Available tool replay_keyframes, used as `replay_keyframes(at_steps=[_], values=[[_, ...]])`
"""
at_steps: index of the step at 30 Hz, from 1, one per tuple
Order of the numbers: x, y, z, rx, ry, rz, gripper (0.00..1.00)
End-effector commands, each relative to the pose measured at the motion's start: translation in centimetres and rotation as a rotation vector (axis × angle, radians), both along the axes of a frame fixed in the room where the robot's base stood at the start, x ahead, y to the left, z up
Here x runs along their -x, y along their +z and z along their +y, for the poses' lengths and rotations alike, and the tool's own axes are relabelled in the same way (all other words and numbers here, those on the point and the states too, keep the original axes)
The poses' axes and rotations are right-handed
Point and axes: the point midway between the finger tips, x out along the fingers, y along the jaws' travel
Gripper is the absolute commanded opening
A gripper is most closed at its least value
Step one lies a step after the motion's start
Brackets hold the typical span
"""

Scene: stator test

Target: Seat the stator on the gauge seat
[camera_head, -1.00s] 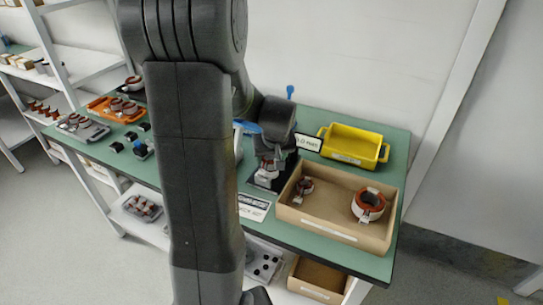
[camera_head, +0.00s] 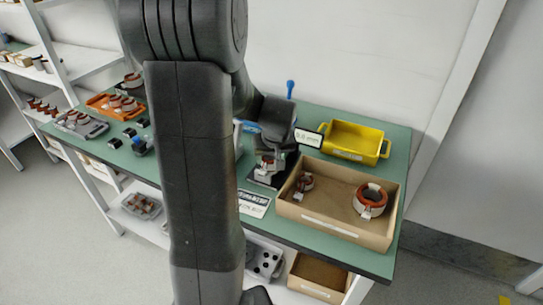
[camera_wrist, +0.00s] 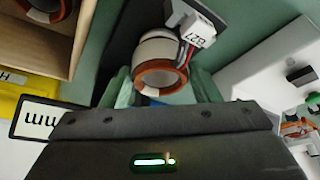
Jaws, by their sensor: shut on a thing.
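The stator (camera_wrist: 160,62) is a white ring with a copper-brown rim, wires and a white tag (camera_wrist: 198,32) in the wrist view. My gripper (camera_wrist: 160,92) is shut on it, with a green finger at either side. In the head view my gripper (camera_head: 270,155) is at the gauge, behind the cardboard box's left end, with the stator (camera_head: 268,163) small beneath it. The dark gauge base (camera_head: 258,177) shows under the stator. I cannot tell whether the stator touches the seat, which is hidden.
A cardboard box (camera_head: 330,228) holding two stators stands right of the gauge. A yellow bin (camera_head: 357,141) is behind it. A display (camera_head: 308,138) stands close to my gripper. A printed label (camera_head: 253,204) lies in front. Trays with stators are at the table's left.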

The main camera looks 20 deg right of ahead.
Motion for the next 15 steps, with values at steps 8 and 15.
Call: replay_keyframes(at_steps=[8,15], values=[[-0.03,-0.50,-0.03,0.001,0.000,-0.002,0.22],[-0.02,-0.45,-0.03,0.001,0.000,-0.001,0.69]])
